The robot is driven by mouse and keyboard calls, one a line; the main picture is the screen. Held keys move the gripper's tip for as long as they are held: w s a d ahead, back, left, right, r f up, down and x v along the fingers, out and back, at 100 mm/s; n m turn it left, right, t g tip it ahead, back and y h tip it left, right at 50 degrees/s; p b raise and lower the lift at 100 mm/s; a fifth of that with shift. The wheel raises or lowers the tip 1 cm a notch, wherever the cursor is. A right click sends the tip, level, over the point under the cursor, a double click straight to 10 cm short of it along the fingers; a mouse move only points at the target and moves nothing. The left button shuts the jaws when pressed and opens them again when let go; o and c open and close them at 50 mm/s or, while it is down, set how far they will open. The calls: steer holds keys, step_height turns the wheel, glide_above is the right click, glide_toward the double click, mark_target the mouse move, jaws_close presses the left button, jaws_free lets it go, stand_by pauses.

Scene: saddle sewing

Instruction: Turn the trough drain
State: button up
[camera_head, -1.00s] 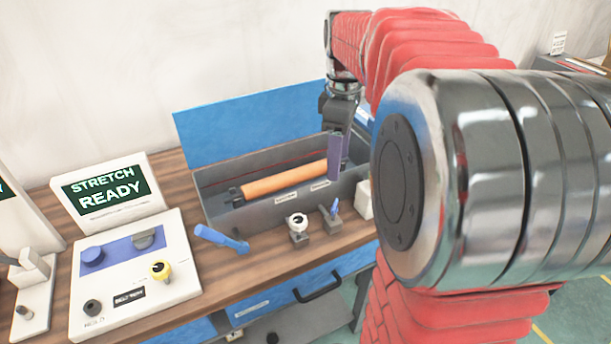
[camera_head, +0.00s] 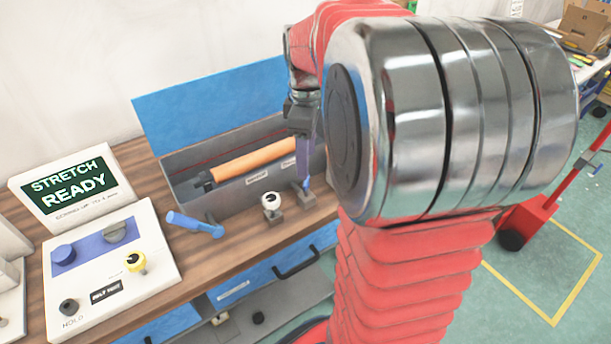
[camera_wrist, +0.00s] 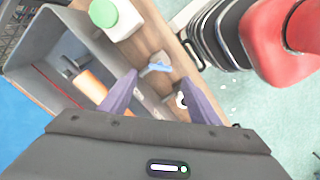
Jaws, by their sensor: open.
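A grey trough (camera_head: 190,190) with a raised blue lid (camera_head: 215,105) stands on the wooden bench and holds an orange roller (camera_head: 253,160). On the bench at its front are a small blue lever (camera_head: 306,184) on a grey mount and a white knob (camera_head: 271,202). The front labels are too small to read, so I cannot tell which is the drain. My gripper (camera_head: 304,178) points down at the blue lever. In the wrist view its purple fingers (camera_wrist: 160,78) are open, with the lever (camera_wrist: 156,68) between or just beyond the tips. I cannot tell whether they touch.
A blue handle (camera_head: 195,224) sticks out left of the white knob. A control box (camera_head: 110,265) and a "STRETCH READY" sign (camera_head: 75,185) stand at the left. A green-capped white container (camera_wrist: 115,18) stands near the lever. A drawer handle (camera_head: 297,262) juts below the bench edge.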

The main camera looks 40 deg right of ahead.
mark_target(306, 187)
step_height(306, 187, down, 7)
stand_by(0.3)
steer(key=shift+c, duration=0.7)
steer(key=c, duration=0.9)
